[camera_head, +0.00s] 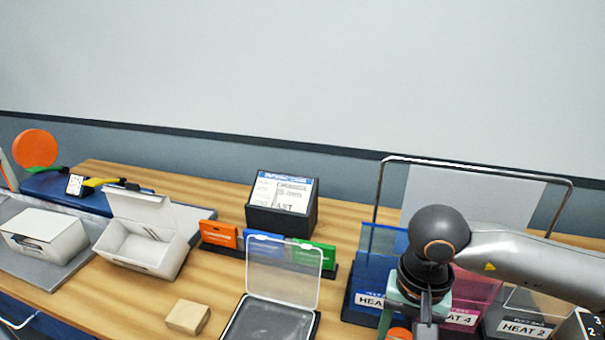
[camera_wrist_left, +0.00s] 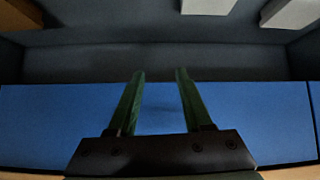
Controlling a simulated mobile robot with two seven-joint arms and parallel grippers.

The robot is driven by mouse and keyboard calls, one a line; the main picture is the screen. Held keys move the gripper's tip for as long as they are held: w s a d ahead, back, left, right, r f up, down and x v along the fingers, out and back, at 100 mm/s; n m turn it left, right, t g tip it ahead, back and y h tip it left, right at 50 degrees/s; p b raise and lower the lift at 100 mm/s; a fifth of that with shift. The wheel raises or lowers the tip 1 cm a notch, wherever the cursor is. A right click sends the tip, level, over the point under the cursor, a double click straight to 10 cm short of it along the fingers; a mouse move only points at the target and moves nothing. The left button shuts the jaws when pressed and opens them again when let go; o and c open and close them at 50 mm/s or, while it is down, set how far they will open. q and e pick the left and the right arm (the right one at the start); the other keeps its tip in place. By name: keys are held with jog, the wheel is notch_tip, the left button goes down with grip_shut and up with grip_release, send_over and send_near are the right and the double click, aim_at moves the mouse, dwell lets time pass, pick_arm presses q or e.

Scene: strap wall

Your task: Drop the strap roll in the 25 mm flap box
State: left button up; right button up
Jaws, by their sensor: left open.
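An open white flap box (camera_head: 139,248) stands on the left of the table with its lid raised. A second white box (camera_head: 44,236) beside it looks closed. I cannot read a 25 mm mark on either. No strap roll can be identified for certain; an orange disc (camera_head: 35,148) stands upright at the far left. My left gripper (camera_wrist_left: 160,74) is open with nothing between its green fingers, in front of a blue surface (camera_wrist_left: 50,125). I cannot make it out in the head view. My right gripper (camera_head: 425,318) is at the lower right, its jaws unclear.
A small tan block (camera_head: 188,317) lies left of a clear-lidded tray (camera_head: 284,272). Orange, blue and green cards (camera_head: 219,234) stand behind it, near a black sign holder (camera_head: 282,204). Labelled HEAT bins (camera_head: 370,300) and a metal frame (camera_head: 470,167) crowd the right.

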jog(key=d+n, duration=0.3)
jog(key=d+f+n, duration=0.1)
jog(key=shift+s+d, duration=0.3)
jog(key=shift+f, duration=0.1)
jog(key=shift+a, duration=0.1)
dwell(0.4)
